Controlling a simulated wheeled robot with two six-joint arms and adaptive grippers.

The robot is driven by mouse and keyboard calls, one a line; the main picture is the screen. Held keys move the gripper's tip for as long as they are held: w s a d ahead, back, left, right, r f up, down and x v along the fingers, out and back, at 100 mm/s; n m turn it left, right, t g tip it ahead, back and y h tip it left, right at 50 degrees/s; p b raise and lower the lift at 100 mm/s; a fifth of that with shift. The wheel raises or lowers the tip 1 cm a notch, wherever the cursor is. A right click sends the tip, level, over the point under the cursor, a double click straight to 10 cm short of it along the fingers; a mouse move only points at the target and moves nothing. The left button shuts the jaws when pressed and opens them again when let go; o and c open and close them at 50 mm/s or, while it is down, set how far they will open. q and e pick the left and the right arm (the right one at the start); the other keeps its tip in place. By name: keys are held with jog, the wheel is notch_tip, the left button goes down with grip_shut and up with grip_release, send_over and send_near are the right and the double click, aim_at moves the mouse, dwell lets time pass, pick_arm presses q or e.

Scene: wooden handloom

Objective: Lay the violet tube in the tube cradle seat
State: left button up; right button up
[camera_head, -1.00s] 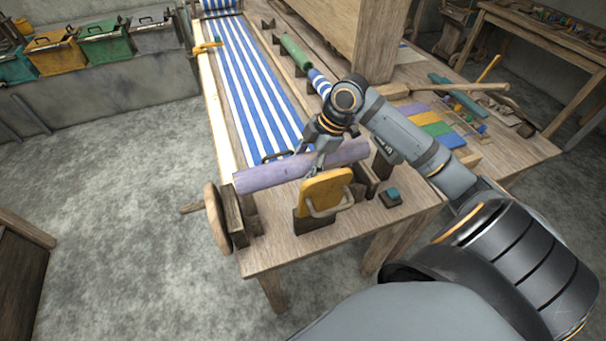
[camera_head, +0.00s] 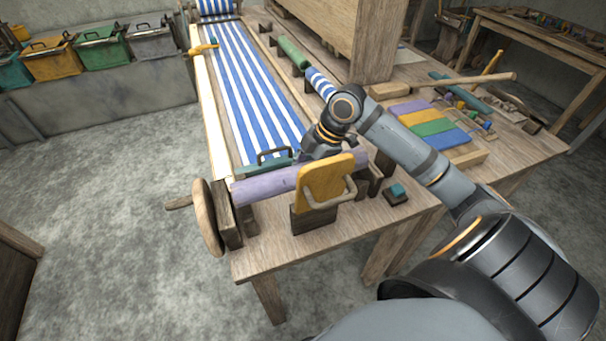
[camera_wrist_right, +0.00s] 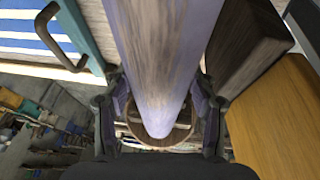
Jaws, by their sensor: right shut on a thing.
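The violet tube (camera_head: 265,184) lies crosswise over the loom's near end, behind the yellow plate (camera_head: 325,182), which hides part of it. My right gripper (camera_head: 304,165) is shut on the tube from above. In the right wrist view the tube (camera_wrist_right: 160,60) runs between the two fingers (camera_wrist_right: 163,112). Dark wooden brackets (camera_head: 376,172) stand near the tube's right end; I cannot tell which part is the cradle seat, or whether the tube touches a support. My left gripper is not in view.
A teal bar with a dark handle (camera_head: 272,160) lies just behind the tube, across the striped cloth (camera_head: 255,90). A green tube (camera_head: 292,52) and a striped roll (camera_head: 319,82) lie further back. A wooden wheel (camera_head: 207,218) stands at the left corner.

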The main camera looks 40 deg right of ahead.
jog(key=shift+f+b, duration=0.65)
jog(key=shift+f, duration=1.5)
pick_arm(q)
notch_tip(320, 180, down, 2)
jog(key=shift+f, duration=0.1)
pick_arm(e)
jog(key=o, duration=1.5)
jog(key=shift+o, duration=0.2)
jog(key=v, duration=0.6)
jog(key=shift+s+d, duration=0.1)
jog(key=shift+d, duration=0.05)
jog(key=shift+d+r, duration=0.1)
jog(key=shift+r, duration=0.6)
